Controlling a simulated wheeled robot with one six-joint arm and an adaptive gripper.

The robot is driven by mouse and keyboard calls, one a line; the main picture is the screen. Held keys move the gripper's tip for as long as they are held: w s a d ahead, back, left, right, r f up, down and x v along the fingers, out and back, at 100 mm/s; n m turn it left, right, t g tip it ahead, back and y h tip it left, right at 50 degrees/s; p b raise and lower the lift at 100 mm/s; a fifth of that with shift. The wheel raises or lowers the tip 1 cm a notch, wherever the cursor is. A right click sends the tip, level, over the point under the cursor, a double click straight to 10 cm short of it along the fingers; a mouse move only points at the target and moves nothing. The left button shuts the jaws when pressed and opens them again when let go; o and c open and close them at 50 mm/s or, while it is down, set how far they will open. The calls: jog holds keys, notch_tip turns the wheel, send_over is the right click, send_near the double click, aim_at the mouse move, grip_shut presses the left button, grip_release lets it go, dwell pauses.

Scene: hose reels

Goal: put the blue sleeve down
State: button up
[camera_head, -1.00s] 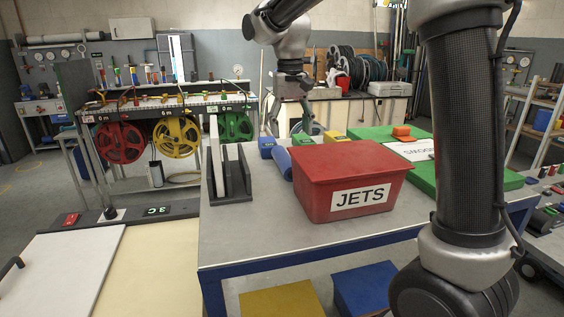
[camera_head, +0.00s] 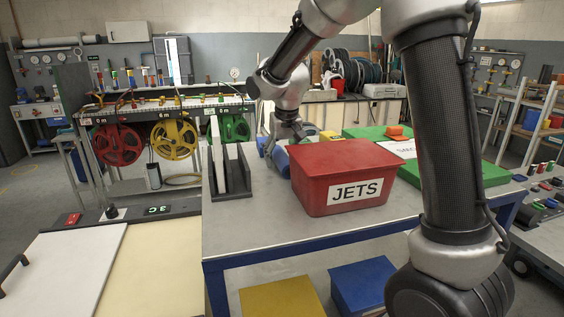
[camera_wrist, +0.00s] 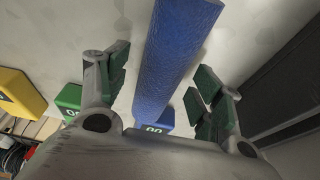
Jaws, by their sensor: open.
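The blue sleeve (camera_head: 281,161) lies on the grey table, left of the red JETS bin. In the wrist view the blue sleeve (camera_wrist: 172,58) runs lengthwise between the spread fingers of my gripper (camera_wrist: 160,88), with a gap on each side. The gripper is open and low over the table. In the head view my gripper (camera_head: 284,136) is at the far end of the sleeve, and its fingertips are partly hidden. A blue block with a white marking (camera_wrist: 158,122) shows beyond the sleeve, partly covered by my gripper.
The red JETS bin (camera_head: 345,170) stands close to the right of the sleeve. A dark slotted rack (camera_head: 232,190) stands to the left. Green (camera_wrist: 70,98) and yellow (camera_wrist: 18,92) blocks sit near the table's far edge. The table's front left (camera_head: 250,228) is clear.

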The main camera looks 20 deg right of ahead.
jog(key=c, duration=1.2)
